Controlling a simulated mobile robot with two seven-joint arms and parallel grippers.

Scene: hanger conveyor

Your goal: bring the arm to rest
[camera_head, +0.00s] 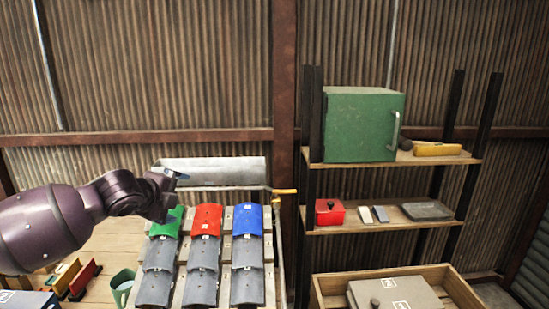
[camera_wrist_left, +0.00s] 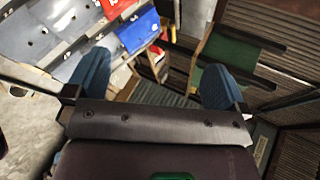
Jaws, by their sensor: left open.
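My left arm comes in from the left in the head view, and its gripper (camera_head: 170,178) is raised beside the metal gutter-like trough, above the green tile. In the left wrist view the two blue fingers of my left gripper (camera_wrist_left: 158,82) stand wide apart with nothing between them. The gripper is open and empty. My right gripper does not show in either view.
A rack holds green (camera_head: 167,221), red (camera_head: 207,219) and blue (camera_head: 248,219) tiles above grey ones. A metal trough (camera_head: 225,170) lies behind it.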

